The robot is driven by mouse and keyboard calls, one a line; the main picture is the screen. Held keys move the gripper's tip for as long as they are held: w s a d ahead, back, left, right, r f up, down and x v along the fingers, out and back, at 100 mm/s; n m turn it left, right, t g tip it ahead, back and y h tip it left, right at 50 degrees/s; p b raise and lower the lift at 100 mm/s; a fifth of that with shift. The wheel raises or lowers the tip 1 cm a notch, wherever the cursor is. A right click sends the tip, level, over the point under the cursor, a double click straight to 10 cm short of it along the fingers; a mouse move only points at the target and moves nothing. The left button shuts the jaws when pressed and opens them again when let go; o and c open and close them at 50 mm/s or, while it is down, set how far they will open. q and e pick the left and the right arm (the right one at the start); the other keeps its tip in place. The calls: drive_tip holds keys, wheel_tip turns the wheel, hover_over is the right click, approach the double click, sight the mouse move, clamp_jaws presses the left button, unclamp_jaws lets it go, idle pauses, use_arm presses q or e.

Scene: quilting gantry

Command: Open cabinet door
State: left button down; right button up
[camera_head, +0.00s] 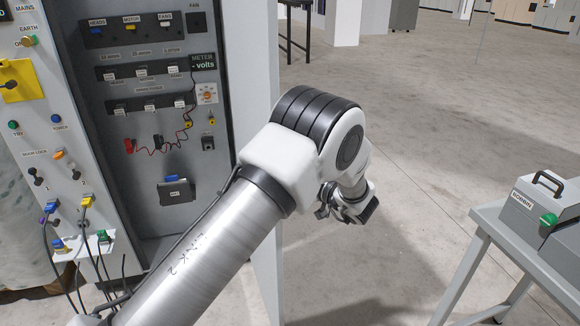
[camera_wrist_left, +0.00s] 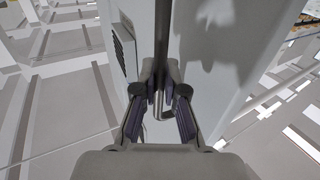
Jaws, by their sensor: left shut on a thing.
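The grey cabinet (camera_head: 130,215) stands at the left in the head view, and its inside with switches and wires is in plain sight. Its pale door (camera_head: 250,80) stands open at the cabinet's right side, seen at a steep angle and partly hidden by my left arm. My left gripper (camera_head: 347,208) is on the far right side of the door. In the left wrist view my left gripper (camera_wrist_left: 160,100) is shut on the door's grey bar handle (camera_wrist_left: 163,40). The door's pale face (camera_wrist_left: 215,40) is right beyond the fingers. My right gripper is not in view.
A grey table (camera_head: 490,220) with a grey box (camera_head: 545,215) stands at the right. Open concrete floor (camera_head: 420,150) lies between the door and the table. A dark-legged table (camera_head: 295,25) stands far back.

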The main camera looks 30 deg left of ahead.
use_arm(q)
drive_tip(key=c, duration=1.5)
unclamp_jaws()
drive_tip(key=shift+a, duration=0.1)
drive_tip(key=v, duration=0.7)
drive_tip(key=shift+s+d, duration=0.1)
drive_tip(key=shift+d, duration=0.2)
